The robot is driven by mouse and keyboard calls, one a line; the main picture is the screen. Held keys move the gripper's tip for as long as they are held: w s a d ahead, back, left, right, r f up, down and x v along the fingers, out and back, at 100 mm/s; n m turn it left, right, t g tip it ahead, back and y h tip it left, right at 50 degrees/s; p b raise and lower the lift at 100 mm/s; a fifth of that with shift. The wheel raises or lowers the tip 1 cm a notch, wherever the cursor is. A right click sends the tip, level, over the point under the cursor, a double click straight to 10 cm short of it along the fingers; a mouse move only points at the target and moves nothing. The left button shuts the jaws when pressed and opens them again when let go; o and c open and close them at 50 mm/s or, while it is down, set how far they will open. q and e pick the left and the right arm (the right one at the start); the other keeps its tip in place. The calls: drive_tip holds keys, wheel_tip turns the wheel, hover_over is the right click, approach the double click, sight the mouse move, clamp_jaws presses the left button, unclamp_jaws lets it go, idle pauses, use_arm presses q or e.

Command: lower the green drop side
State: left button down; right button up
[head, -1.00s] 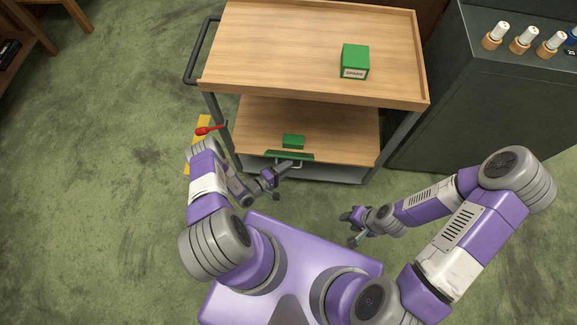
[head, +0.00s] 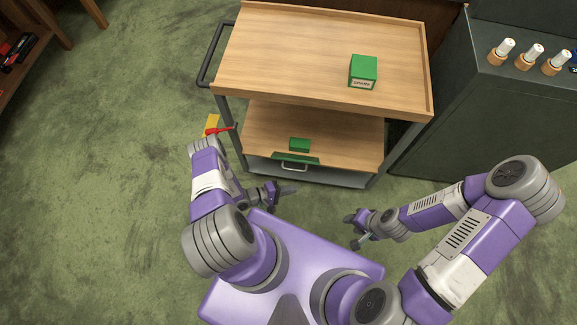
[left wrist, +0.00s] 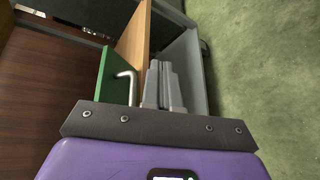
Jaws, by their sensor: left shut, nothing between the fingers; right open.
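The green drop side (head: 296,158) is at the front edge of the cart's lower shelf (head: 345,135), with a pale bar handle (head: 294,168) on its front. It appears upright. In the left wrist view the green panel (left wrist: 117,78) and its handle (left wrist: 129,78) stand just left of my fingers. My left gripper (head: 291,189) is shut and empty, in front of and apart from the handle; its fingers (left wrist: 162,84) lie together. My right gripper (head: 350,230) is open and empty, in front of the cart to the right.
A green box (head: 362,71) sits on the cart's top shelf (head: 290,50), and a smaller green block (head: 299,145) is behind the drop side. A dark cabinet (head: 450,120) with bottles stands right. A red-handled item (head: 217,131) is near the cart's left leg. Floor is clear left.

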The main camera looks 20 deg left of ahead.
use_arm(q)
drive_tip(key=s+d+r+m+g+p, duration=0.1)
drive_tip(key=s+d+m+g+p, duration=0.2)
drive_tip(key=s+d+g, duration=0.35)
drive_tip(key=s+m+g+p, duration=0.1)
drive_tip(key=s+g, duration=0.2)
drive_tip(key=g, duration=0.1)
drive_tip(key=m+t+y+p, duration=0.5)
drive_tip(key=y+p, duration=0.5)
drive_tip(key=y, duration=0.2)
approach(294, 169)
drive_tip(key=b+x, duration=0.1)
drive_tip(key=x, duration=0.2)
drive_tip(key=w+b+x, duration=0.1)
drive_tip(key=b+x, duration=0.1)
drive_tip(key=x, duration=0.1)
drive_tip(key=shift+w+a+f+b, duration=0.1)
drive_tip(key=shift+a+f+b, duration=0.05)
drive_tip(key=shift+b, duration=0.15)
use_arm(e)
wheel_tip(294, 169, up, 12)
drive_tip(key=shift+f, duration=0.2)
drive_tip(key=shift+f, duration=0.1)
